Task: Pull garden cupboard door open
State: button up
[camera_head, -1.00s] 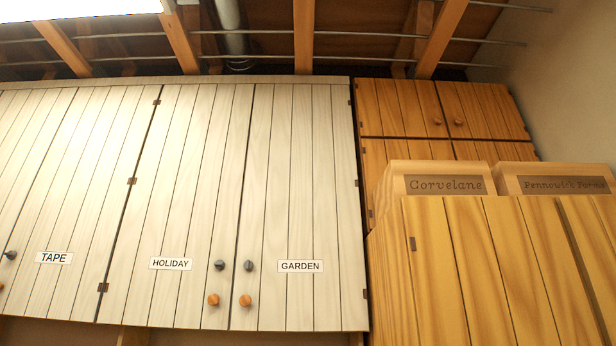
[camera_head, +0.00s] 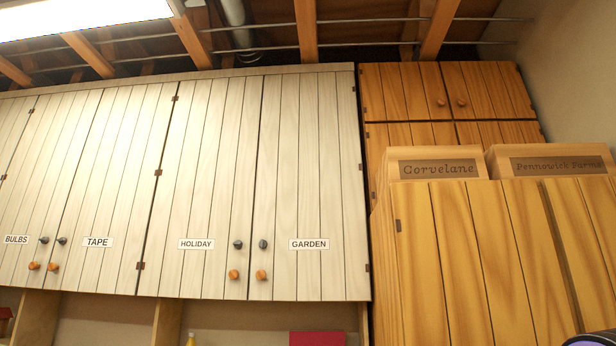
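The garden cupboard door (camera_head: 315,190) is a pale, vertically planked panel at the right end of the white upper cupboards. It is shut, flush with its neighbours. Its white label (camera_head: 308,244) reads GARDEN. Left of the label, near the door's left edge, are a dark knob (camera_head: 263,244) and, below it, an orange wooden knob (camera_head: 262,274). Small dark hinges (camera_head: 360,167) run along its right edge. My gripper is not in view.
The holiday door (camera_head: 205,190) and the tape door (camera_head: 110,180) adjoin on the left, both shut. Orange wooden cupboards (camera_head: 400,95) stand at right, with crates (camera_head: 433,155) marked Corvelane and Pennowick Farms above a nearer planked front (camera_head: 470,260). Open shelving (camera_head: 100,320) shows below.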

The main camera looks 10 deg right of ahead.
aim_at(309, 212)
jog(key=i+j, duration=0.75)
jog(key=i, duration=0.1)
